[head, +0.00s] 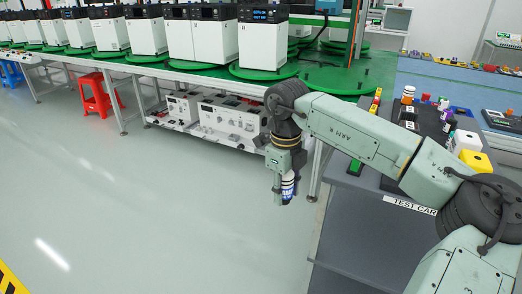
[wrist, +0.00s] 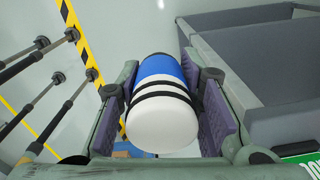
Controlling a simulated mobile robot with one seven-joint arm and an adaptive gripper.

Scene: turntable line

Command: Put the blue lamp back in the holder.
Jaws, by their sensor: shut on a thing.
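My gripper (head: 281,190) hangs beside the left side of the test cart, over the grey floor. It is shut on the blue lamp (head: 288,187), a cylinder with a blue part, black bands and a white end. In the wrist view the blue lamp (wrist: 160,95) lies between the two purple finger pads, white end nearest the camera. On the cart top a similar orange-and-white lamp (head: 408,93) stands upright at the far end of a dark rack (head: 431,118). I cannot tell which slot there is the blue lamp's holder.
The grey test cart (head: 345,225) stands right of my gripper; its walls (wrist: 262,60) fill the right of the wrist view. Coloured parts and a yellow block (head: 475,161) crowd its top. The green-topped turntable line (head: 200,72) runs behind. A red stool (head: 95,95) is at left; open floor lies in front.

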